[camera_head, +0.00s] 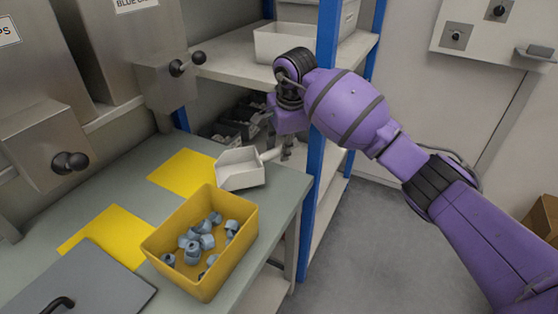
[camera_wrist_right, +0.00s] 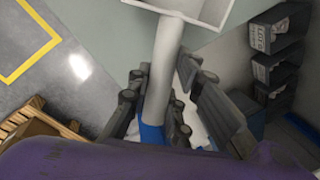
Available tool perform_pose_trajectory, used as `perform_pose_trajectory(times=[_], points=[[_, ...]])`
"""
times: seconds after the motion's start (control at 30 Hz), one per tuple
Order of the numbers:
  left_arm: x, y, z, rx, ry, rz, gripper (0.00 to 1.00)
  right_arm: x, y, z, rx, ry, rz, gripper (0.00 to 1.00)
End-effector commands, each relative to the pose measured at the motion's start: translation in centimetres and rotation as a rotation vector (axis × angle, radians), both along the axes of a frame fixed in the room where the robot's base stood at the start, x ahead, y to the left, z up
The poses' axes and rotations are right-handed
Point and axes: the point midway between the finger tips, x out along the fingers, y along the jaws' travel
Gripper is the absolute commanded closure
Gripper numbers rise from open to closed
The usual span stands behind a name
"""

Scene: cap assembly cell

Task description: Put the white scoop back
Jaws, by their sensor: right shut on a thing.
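The white scoop (camera_head: 240,177) has a square open bowl and a straight handle. In the head view its bowl is over the right back part of the grey table, and I cannot tell whether it touches the top. My right gripper (camera_head: 286,148) is shut on the handle, just past the table's right edge. In the right wrist view the handle (camera_wrist_right: 165,55) runs between the fingers of the gripper (camera_wrist_right: 158,105), with the bowl at the top of the picture, partly cut off. My left gripper is not in view.
A yellow bin (camera_head: 168,238) with several grey-blue caps stands at the table's front. Two yellow mats (camera_head: 184,172) lie on the table (camera_head: 270,205). A blue shelf post (camera_head: 322,110) stands close to my right wrist. A white bin (camera_head: 280,45) is on the shelf; dark bins are lower.

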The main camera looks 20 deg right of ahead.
Motion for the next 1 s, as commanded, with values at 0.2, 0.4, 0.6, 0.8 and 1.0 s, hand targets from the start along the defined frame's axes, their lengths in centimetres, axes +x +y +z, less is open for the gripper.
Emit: perform_pose_trajectory(times=[0.2,0.4,0.6,0.8,1.0], points=[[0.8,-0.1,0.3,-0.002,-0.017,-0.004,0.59,-0.1,0.0,-2.8,0.001,0.003,-0.001,1.00],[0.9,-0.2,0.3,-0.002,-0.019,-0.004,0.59,0.0,0.0,-3.6,0.000,-0.002,0.001,1.00],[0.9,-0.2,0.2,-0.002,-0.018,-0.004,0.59,0.0,0.0,-3.8,-0.001,-0.001,0.001,1.00],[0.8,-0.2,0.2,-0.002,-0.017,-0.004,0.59,0.0,0.0,-4.0,0.000,0.000,0.001,0.64],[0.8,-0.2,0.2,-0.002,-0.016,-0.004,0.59,0.0,0.0,-4.0,0.000,0.000,0.001,0.62]])
